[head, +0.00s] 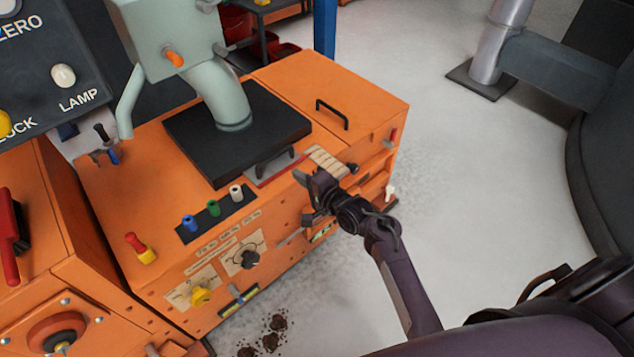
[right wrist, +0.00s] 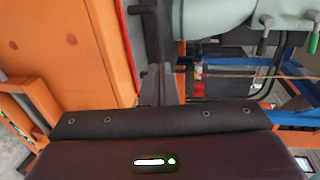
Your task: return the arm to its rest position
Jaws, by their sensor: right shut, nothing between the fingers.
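My right arm (head: 400,278) reaches in from the lower right in the head view. Its dark right gripper (head: 312,182) is shut and empty at the right front edge of the orange machine's top (head: 130,195). It appears close to the small beige keys (head: 326,158) and black handle there; whether it touches anything I cannot tell. In the right wrist view, the dark gripper body (right wrist: 160,150) fills the bottom, with orange panels to the left and a pale green housing (right wrist: 217,15) at the upper right. My left gripper does not show.
A grey-green spout (head: 218,95) stands on a black plate on the machine. A control panel (head: 45,65) stands at the left. Dark clumps (head: 272,335) lie on the floor.

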